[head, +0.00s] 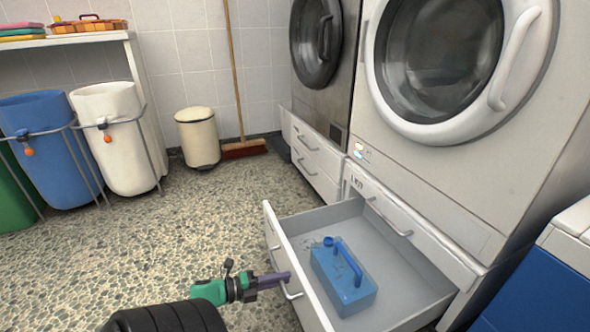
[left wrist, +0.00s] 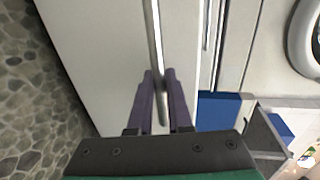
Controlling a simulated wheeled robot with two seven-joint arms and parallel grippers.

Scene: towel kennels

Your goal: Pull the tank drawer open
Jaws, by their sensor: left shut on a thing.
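The tank drawer (head: 300,271) under the white machine stands well open in the head view, pulled out toward the left. A blue tank (head: 342,277) with a blue handle lies inside it. My left gripper (head: 286,281) is at the drawer's front, shut on the bar handle (head: 291,293). In the left wrist view its two purple fingers (left wrist: 160,78) are on either side of the metal handle (left wrist: 154,40), with the white drawer front (left wrist: 95,45) behind. My right gripper is not in view.
A second drawer handle (head: 390,219) is beside the open drawer on the machine's base. A darker machine (head: 322,95) stands further back. A cream bin (head: 198,138), a broom (head: 243,148) and laundry bins (head: 115,140) are along the wall. The stone floor (head: 180,235) at left is clear.

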